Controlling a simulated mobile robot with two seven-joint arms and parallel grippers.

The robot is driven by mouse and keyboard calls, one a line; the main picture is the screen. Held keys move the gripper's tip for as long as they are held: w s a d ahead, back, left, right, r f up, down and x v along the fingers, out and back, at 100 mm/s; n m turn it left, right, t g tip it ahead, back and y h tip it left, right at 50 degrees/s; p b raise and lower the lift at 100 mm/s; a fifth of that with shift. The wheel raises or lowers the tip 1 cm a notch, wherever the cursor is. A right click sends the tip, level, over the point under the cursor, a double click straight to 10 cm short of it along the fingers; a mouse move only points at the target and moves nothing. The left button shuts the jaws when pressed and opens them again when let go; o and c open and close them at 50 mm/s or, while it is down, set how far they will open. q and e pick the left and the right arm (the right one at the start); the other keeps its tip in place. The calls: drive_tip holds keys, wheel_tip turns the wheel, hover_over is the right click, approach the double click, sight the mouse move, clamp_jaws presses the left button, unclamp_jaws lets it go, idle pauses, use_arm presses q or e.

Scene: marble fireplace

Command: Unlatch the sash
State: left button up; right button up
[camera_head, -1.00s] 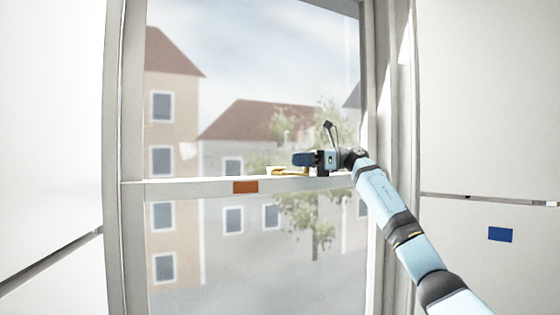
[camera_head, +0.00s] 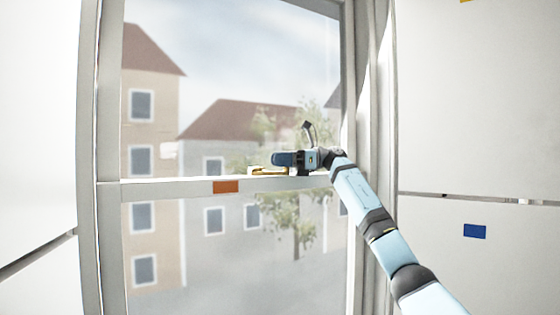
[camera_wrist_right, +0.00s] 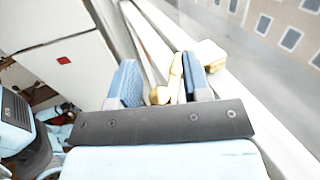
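The window sash's meeting rail (camera_head: 160,188) runs across the middle of the head view. A brass-coloured latch (camera_head: 262,172) sits on top of it, right of an orange patch. My right gripper (camera_head: 284,159) is at the latch, its blue fingers just above and partly in front of it. In the wrist view, the two blue fingers of the right gripper (camera_wrist_right: 160,76) are apart. The latch's upright brass lever (camera_wrist_right: 175,78) stands between them, close to the right finger, with a gap to the left finger. Contact cannot be told. My left gripper is not in view.
The window frame's right jamb (camera_head: 362,100) stands close beside my right arm. The orange patch (camera_head: 226,187) is on the rail's front. A pale panel with a blue patch (camera_head: 474,231) is at the right. The glass left of the latch is clear of obstacles.

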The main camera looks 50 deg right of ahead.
drive_tip(key=b+v, duration=0.1)
drive_tip(key=v, duration=1.3)
drive_tip(key=shift+b, duration=0.3)
drive_tip(key=shift+r, duration=0.1)
drive_tip(key=shift+c, duration=0.2)
